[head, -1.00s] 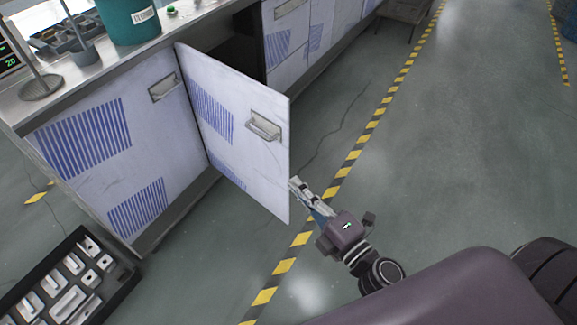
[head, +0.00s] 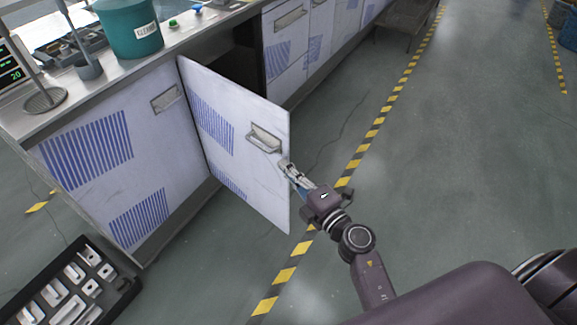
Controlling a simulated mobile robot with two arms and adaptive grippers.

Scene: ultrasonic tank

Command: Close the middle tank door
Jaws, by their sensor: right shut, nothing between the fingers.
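The middle tank door (head: 262,190) stands swung open from the white cabinet, hinged at its left edge. It has blue vent stripes and a metal handle (head: 265,137) on the face toward me. A dark opening (head: 247,47) shows behind it. My right gripper (head: 284,163) is shut and empty, with its fingertips at the door's free right edge, a little below and right of the handle. I cannot tell whether the fingertips touch the door. My left gripper is not in view.
A closed cabinet panel (head: 158,140) is left of the door, and more closed panels (head: 320,30) run beyond it. A teal container (head: 134,30) stands on the countertop. A black tray of metal parts (head: 117,290) is at lower left. The floor on the right is clear.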

